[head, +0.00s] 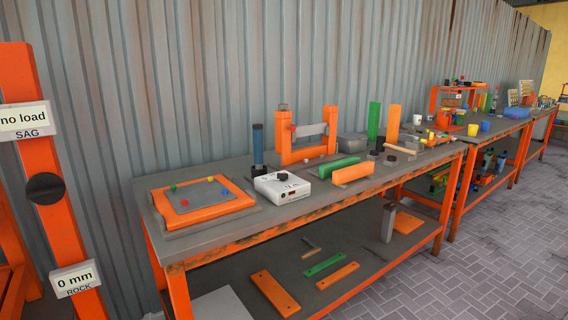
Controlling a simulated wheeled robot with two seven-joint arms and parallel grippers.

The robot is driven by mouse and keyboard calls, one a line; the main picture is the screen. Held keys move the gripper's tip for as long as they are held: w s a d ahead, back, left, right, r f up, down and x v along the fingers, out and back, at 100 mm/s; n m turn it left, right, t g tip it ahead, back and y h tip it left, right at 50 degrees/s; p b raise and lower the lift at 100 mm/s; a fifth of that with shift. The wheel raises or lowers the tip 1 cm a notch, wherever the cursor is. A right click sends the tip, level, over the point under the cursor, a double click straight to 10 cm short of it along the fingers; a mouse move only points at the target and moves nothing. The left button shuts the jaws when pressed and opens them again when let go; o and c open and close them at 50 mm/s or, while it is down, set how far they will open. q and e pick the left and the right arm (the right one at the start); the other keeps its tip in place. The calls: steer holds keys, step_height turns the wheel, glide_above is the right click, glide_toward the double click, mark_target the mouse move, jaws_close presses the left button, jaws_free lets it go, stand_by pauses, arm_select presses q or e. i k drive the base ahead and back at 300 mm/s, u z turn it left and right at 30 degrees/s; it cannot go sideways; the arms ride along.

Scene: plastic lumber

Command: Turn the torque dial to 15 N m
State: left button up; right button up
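A white box (294,193) with a small dark display and a black knob (281,177) on its top sits near the front edge of the workbench, left of the middle. The knob looks like a dial, but its markings are too small to read, and I cannot tell its setting. A dark blue-grey upright cylinder (257,143) stands just behind the box. Neither of my grippers shows in the head view.
The grey workbench (240,230) has orange legs. An orange plate fixture (203,202) lies left of the box; an orange frame (284,135) stands behind it. Orange and green bars lie to the right. An orange post (40,150) with "no load" and "0 mm" signs stands far left.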

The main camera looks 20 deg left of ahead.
mark_target(282, 176)
steer(key=u, duration=0.65)
steer(key=i, duration=0.9)
steer(key=u, duration=0.85)
